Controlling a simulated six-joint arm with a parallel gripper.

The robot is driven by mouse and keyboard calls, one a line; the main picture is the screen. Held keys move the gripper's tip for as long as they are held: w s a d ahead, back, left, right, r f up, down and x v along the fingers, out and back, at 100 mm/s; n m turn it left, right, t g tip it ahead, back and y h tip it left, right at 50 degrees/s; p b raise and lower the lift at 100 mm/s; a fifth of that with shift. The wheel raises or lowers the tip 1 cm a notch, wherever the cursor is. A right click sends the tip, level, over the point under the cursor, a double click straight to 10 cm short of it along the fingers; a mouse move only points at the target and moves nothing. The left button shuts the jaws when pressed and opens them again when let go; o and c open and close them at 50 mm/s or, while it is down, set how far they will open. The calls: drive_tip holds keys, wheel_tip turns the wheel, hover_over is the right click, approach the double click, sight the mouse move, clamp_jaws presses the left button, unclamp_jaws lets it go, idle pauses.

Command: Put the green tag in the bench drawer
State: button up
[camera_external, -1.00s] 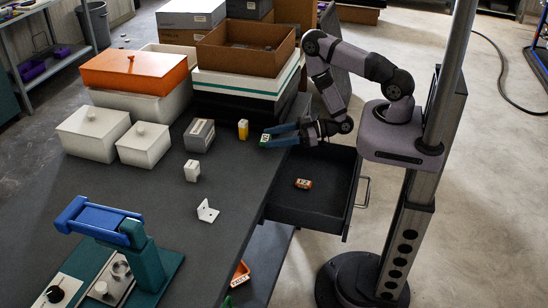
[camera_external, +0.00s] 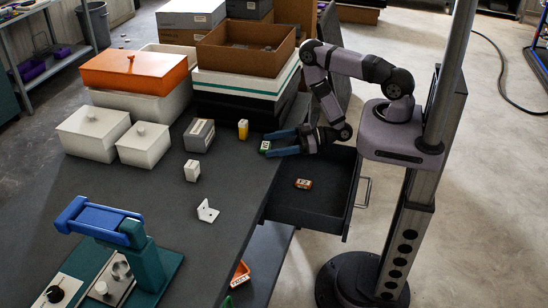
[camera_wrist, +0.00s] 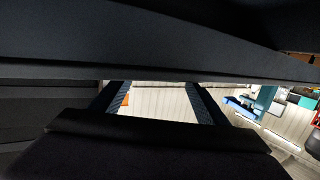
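The green tag (camera_external: 264,147), a small block with a pale label, is at the right edge of the dark bench (camera_external: 236,190) in the external view. My gripper (camera_external: 267,145) has its blue fingers spread, with the tag at their tips; I cannot tell whether a finger touches it. In the wrist view my gripper (camera_wrist: 158,97) shows two fingers well apart, and the tag cannot be made out between them. The bench drawer (camera_external: 312,207) is pulled out below and right of my gripper. An orange-brown tag (camera_external: 303,184) lies inside it.
A yellow tag (camera_external: 243,130) and a grey box (camera_external: 199,135) stand left of my gripper. A white block (camera_external: 192,171) and a white bracket (camera_external: 207,211) are on the bench. Stacked boxes and a brown tray (camera_external: 245,62) stand behind. An orange bin (camera_external: 241,274) is below the bench edge.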

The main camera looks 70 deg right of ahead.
sight(270, 145)
drive_tip(key=shift+v, duration=2.25)
drive_tip(key=shift+s+d, duration=0.1)
drive_tip(key=shift+s, duration=0.15)
drive_tip(key=shift+c, duration=0.9)
